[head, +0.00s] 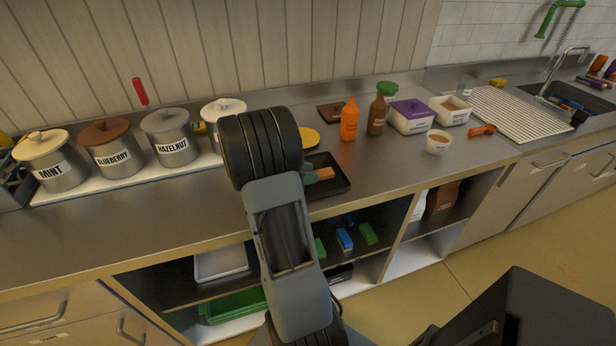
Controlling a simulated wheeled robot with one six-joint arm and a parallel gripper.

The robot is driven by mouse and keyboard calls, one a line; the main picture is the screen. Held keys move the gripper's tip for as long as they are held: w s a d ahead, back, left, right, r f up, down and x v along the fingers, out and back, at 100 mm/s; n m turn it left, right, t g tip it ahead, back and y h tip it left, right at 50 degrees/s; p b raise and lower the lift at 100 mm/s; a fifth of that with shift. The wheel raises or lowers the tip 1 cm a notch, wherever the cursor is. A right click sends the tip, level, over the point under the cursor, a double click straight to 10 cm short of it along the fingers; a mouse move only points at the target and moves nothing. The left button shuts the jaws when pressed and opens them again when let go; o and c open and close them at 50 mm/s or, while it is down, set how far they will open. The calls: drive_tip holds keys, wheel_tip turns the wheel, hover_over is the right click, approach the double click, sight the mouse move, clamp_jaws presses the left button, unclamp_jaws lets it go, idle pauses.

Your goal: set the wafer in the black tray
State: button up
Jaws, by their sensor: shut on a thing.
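The black tray (338,184) lies on the steel counter, just right of my arm, which hides its left side. A small tan-brown wafer (326,173) shows over the tray. The teal tip of my gripper (311,176) shows at the wafer's left end, and the rest of the gripper is hidden behind my arm. The gripper is shut on the wafer. I cannot tell whether the wafer touches the tray floor.
Lidded wells labelled mint (52,168), blueberry (112,154) and hazelnut (172,143) stand left. Behind the tray are a yellow disc (311,136), an orange bottle (349,120) and a brown bottle (377,115). A white cup (438,144) stands right; counter between is clear.

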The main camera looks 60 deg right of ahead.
drive_tip(key=shift+f, duration=0.65)
